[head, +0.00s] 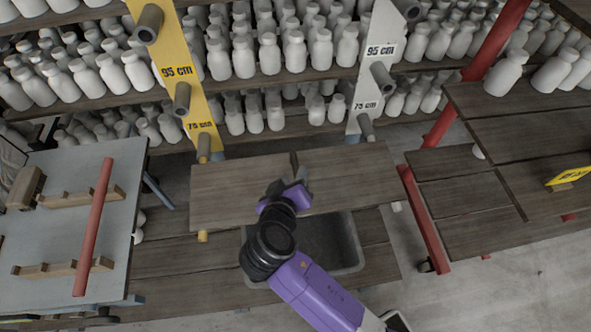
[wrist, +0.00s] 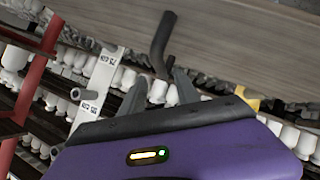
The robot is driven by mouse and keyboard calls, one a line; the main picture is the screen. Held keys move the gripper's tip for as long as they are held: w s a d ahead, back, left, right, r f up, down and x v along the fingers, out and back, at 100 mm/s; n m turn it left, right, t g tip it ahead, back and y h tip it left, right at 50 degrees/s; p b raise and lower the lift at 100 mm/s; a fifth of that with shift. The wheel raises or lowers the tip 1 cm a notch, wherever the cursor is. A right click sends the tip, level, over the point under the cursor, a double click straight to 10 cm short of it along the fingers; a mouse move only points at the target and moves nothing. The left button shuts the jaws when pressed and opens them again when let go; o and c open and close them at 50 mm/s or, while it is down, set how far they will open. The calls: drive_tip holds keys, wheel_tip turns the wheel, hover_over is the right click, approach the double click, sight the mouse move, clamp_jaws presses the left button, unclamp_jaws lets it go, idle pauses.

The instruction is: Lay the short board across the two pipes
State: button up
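The short grey-brown board (head: 240,187) lies flat, seemingly across a lower pipe on the yellow post (head: 183,65) and one on the white post (head: 375,60). A yellow pipe tip (head: 203,236) and a pale one (head: 397,206) show past its front edge. Most of both pipes is hidden beneath it. A dark bent handle (wrist: 160,45) shows against the board in the wrist view. My gripper (head: 300,178) is over the middle of the board. In the wrist view its fingers (wrist: 160,80) are apart, near the handle's end; contact is unclear.
Shelves of white bottles (head: 295,50) fill the back. A grey table (head: 70,230) with a red bar (head: 93,225) on wooden supports is at left. A wooden table (head: 530,135) with a yellow sign (head: 570,178) is at right. A grey bin (head: 345,258) sits below the board.

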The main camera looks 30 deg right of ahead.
drive_tip(key=v, duration=0.7)
drive_tip(key=shift+s+a, duration=0.2)
drive_tip(key=shift+r, duration=0.1)
drive_tip(key=s+a+f+n+t+y, duration=0.1)
drive_tip(key=s+f+y, duration=0.25)
drive_tip(key=s, duration=0.35)
drive_tip(key=s+a+f+n+y, duration=0.1)
drive_tip(key=s+f+y, duration=0.25)
drive_tip(key=s, duration=0.25)
drive_tip(key=s+d+r+m+t, duration=0.1)
drive_tip(key=s+d+r+t, duration=0.1)
drive_tip(key=s+d+r, duration=0.2)
drive_tip(key=s+d+r+t, duration=0.2)
drive_tip(key=s+d+r, duration=0.2)
drive_tip(key=s+r, duration=0.5)
drive_tip(key=shift+s+d+r+m+t, duration=0.3)
drive_tip(key=shift+r+m, duration=0.1)
drive_tip(key=shift+r, duration=0.4)
